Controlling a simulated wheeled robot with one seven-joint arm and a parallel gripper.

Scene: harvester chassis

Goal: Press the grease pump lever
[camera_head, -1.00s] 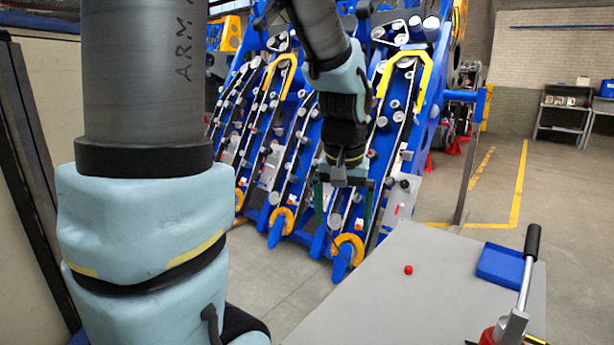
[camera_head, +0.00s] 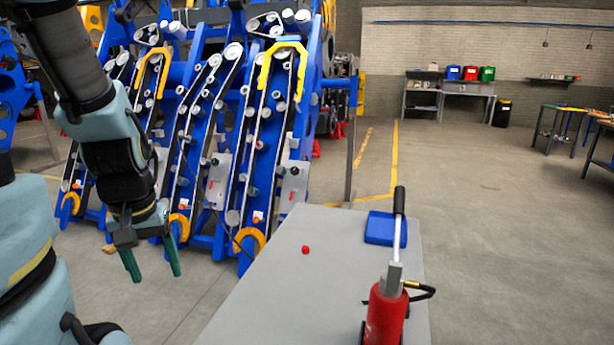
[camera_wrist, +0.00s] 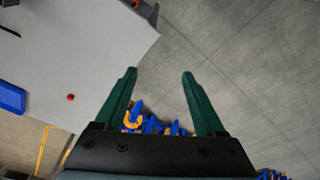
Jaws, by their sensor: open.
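The grease pump (camera_head: 385,315) is a red cylinder standing upright on the grey table at its near right part. Its lever (camera_head: 398,225) rises from the pump head, nearly upright, with a black grip at the top. A short black hose with a brass-coloured fitting comes off its right side. My gripper (camera_head: 152,272) hangs at the left, beyond the table's left edge and well apart from the pump. In the wrist view its two green fingers (camera_wrist: 160,75) are spread with nothing between them. The pump is not clearly visible in the wrist view.
The grey table (camera_head: 270,290) also bears a small red object (camera_head: 305,250) and a blue tray (camera_head: 384,229) behind the pump. The blue harvester chassis (camera_head: 215,140) stands behind my gripper. Open floor lies right of the table.

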